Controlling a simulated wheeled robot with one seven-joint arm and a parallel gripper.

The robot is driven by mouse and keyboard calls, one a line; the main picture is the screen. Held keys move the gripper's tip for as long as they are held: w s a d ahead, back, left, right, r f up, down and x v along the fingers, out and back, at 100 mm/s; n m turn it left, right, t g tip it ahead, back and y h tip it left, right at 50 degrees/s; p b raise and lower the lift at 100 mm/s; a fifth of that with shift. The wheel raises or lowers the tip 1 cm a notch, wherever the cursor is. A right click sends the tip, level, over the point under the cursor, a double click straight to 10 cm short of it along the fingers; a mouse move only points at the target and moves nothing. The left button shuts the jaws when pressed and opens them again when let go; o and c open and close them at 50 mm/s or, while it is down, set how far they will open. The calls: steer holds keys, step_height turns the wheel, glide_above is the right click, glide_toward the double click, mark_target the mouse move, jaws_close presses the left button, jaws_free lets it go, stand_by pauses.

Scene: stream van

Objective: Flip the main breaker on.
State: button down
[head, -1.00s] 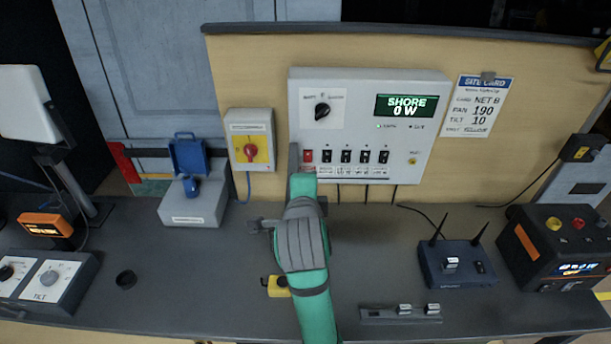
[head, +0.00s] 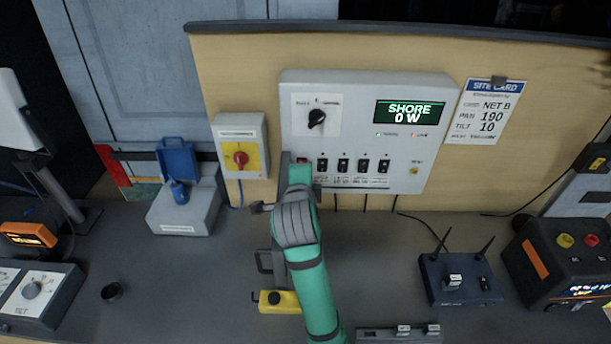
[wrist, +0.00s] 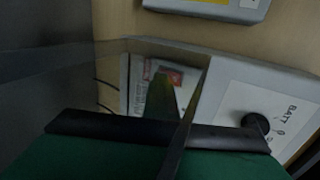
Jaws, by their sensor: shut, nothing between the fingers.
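The power panel (head: 350,81) stands upright against the back board. Its display (head: 409,112) reads "SHORE 0 W". The main breaker is taken to be the red switch (head: 302,160) at the left end of the switch row. Its lower part is hidden behind my gripper, and its position cannot be told. The red switch also shows in the wrist view (wrist: 173,78), partly blocked by my finger. My gripper (head: 288,161) is shut and empty, at the panel's lower left corner, close beside the red switch. Contact cannot be told.
Several black switches (head: 343,165) sit right of the red one, below a rotary knob (head: 316,118).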

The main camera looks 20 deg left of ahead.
steer(key=shift+s+a+r, duration=0.1)
steer(key=shift+s+r, duration=0.1)
steer(key=shift+r, duration=0.2)
steer(key=shift+s+a+r, duration=0.1)
steer(key=shift+s+r, duration=0.05)
steer(key=shift+r, duration=0.25)
steer(key=shift+d, duration=0.1)
